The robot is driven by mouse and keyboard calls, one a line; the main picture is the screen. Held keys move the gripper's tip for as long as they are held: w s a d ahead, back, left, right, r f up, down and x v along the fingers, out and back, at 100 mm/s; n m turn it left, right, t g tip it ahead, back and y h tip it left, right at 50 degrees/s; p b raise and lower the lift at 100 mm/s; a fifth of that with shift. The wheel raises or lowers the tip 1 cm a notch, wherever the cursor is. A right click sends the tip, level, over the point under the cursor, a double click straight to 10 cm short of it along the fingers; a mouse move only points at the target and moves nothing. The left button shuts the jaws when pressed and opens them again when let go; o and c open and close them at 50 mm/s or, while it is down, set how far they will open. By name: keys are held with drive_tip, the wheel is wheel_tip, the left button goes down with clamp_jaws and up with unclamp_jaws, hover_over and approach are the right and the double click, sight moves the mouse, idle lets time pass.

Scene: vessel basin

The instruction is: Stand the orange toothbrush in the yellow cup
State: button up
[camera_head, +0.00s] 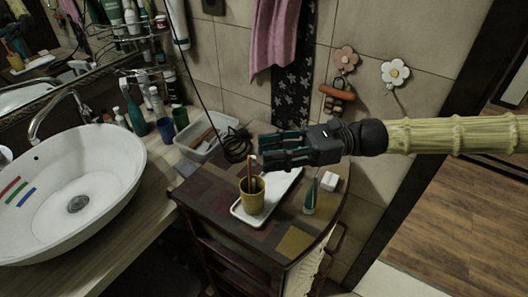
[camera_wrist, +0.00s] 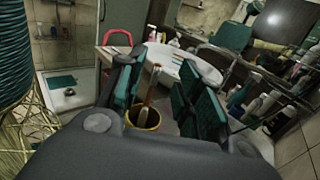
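The yellow cup (camera_head: 252,202) stands upright on a white tray on top of the cabinet. The orange toothbrush (camera_head: 251,182) stands in it, leaning slightly, with its head above the rim. In the wrist view the cup (camera_wrist: 153,119) and the toothbrush (camera_wrist: 150,94) show between my fingers. A pale shape inside the cup is too small to identify. My gripper (camera_head: 268,155) is level above and just right of the cup. In the wrist view its fingers (camera_wrist: 162,80) are apart, with nothing clearly clamped between them.
The white tray (camera_head: 284,191) lies under the cup. A teal-and-white brush (camera_head: 310,195) and a white block (camera_head: 329,181) lie to its right. A bin (camera_head: 200,139) with a black cable beside it stands behind. The white basin (camera_head: 110,170) is at left.

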drive_tip(key=w+d, duration=0.1)
drive_tip(key=d, duration=0.8)
drive_tip(key=shift+w+d, duration=0.2)
drive_tip(key=shift+d, duration=0.05)
idle(0.6)
